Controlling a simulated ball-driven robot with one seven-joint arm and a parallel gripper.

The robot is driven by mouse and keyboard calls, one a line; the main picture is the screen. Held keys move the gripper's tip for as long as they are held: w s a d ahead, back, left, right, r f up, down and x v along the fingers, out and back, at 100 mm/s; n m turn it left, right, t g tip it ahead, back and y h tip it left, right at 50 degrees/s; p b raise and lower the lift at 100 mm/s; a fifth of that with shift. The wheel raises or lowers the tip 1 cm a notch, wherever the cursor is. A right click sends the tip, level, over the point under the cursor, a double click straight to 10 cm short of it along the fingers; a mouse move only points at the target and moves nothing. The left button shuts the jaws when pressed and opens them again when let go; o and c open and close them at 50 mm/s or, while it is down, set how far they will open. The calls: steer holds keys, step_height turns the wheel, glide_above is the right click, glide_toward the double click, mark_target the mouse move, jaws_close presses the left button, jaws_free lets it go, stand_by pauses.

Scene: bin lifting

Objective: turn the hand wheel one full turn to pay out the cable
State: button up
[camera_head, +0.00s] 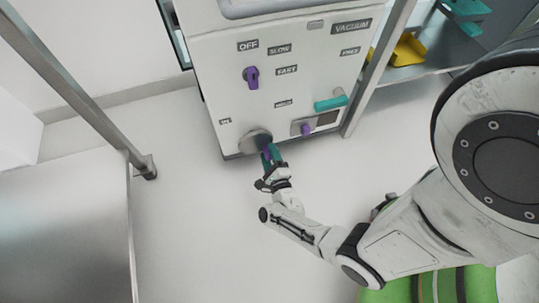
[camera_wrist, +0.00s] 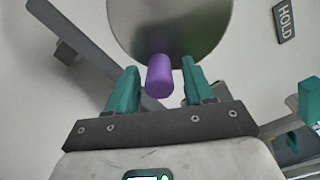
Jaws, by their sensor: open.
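The hand wheel (camera_head: 254,141) is a grey metal disc low on the front of the white cabinet. It fills the top middle of the wrist view (camera_wrist: 172,25). Its purple handle (camera_wrist: 159,74) sticks out from the disc's lower part. My gripper (camera_wrist: 158,82) is open, with a teal finger on each side of the purple handle and a gap visible on both sides. In the head view my gripper (camera_head: 269,157) is at the wheel's lower right and partly hides the handle. No cable shows.
The white cabinet (camera_head: 225,75) carries a purple knob (camera_head: 251,77), a teal handle (camera_head: 331,103) and a small purple knob (camera_head: 305,129). Metal posts stand left (camera_head: 85,90) and right (camera_head: 378,65) of it. A metal table (camera_head: 65,235) is at lower left. The floor between is clear.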

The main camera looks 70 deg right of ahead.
jaws_close()
stand_by(0.4)
steer(key=shift+r, duration=0.1)
